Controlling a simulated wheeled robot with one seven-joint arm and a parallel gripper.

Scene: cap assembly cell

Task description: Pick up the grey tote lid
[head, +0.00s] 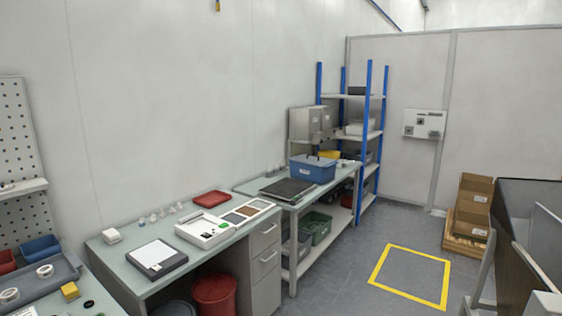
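I cannot pick out the grey tote lid for certain. A flat dark grey rectangular piece (288,190) lies on the far bench, left of a blue tote (312,172); it may be the lid or a mat. The blue tote stands upright on the same bench with a white label on its front. A grey bin (303,241) stands on the shelf under that bench, next to a green crate (317,226). My gripper is not in view.
The near bench (215,244) carries a scale, a white tray unit (228,222) and a red tray (211,199). Blue-post shelving (369,130) stands behind. Cardboard boxes (474,205) and dark panels are at right. The floor around the yellow square (412,249) is clear.

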